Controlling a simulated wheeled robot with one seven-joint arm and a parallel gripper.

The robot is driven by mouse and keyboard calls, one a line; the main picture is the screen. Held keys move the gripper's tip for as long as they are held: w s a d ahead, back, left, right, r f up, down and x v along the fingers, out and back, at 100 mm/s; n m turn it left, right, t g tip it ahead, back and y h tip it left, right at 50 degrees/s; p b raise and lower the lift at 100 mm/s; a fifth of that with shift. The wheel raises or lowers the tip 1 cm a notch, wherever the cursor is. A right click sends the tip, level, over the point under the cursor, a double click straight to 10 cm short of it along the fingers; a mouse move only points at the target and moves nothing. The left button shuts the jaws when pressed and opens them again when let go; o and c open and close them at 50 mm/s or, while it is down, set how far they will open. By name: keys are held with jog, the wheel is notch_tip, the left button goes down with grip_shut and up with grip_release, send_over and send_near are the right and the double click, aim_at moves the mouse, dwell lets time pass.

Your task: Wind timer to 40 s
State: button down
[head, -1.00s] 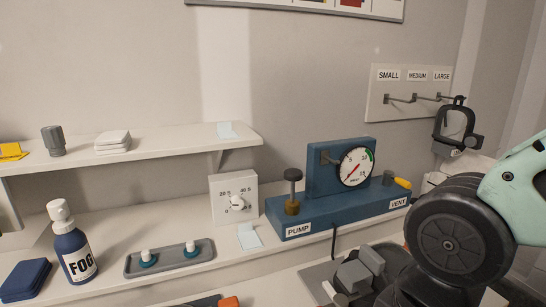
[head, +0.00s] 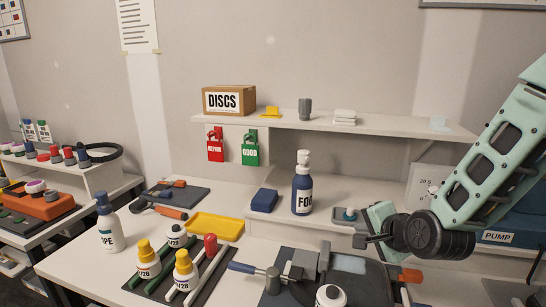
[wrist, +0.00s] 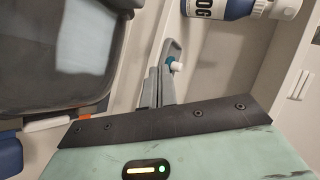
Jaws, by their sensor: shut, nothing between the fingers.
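The timer (head: 421,183) is a white panel at the right of the head view. Only its left part with "20 S" shows; my arm hides its knob and the rest of its scale. My gripper (head: 362,241) is left of and lower than the timer, over the bench by the small grey tray. In the wrist view my gripper (wrist: 159,74) has its two grey fingers together, with nothing between them. The timer does not show in the wrist view.
A blue FOG bottle (head: 302,190) stands left of my gripper. The grey tray (wrist: 171,46) with a white-topped peg is close to my fingers in the wrist view. The blue pump unit (head: 508,222) is partly behind my arm. A shelf (head: 390,127) overhangs the bench.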

jog(key=w+d+m+t+h, duration=0.3)
jog(key=w+d+m+t, duration=0.15)
jog(key=d+m, duration=0.35)
jog(key=m+t+h, duration=0.2)
jog(key=m+h, duration=0.3)
jog(key=m, duration=0.2)
send_near(435, 193)
jog(key=shift+w+a+f+b, duration=0.15)
jog(key=shift+w+a+b, duration=0.15)
jog(key=shift+w+a, duration=0.8)
jog(key=shift+p+x, duration=0.3)
jog(key=shift+x, duration=3)
jog(key=shift+s+d, duration=0.1)
jog(key=shift+d, duration=0.2)
jog(key=shift+d+b, duration=0.1)
jog(key=shift+b, duration=0.4)
jog(key=shift+s+d+r+b, duration=0.15)
jog(key=shift+r+b, duration=0.15)
jog(key=shift+r, duration=0.2)
jog(key=shift+d+r, duration=0.15)
jog(key=shift+r, duration=0.05)
jog(key=shift+d+r+b, duration=0.15)
jog(key=shift+d+b, duration=0.1)
jog(key=shift+b, duration=0.2)
jog(key=shift+a+r, duration=0.1)
jog(key=shift+r, duration=0.05)
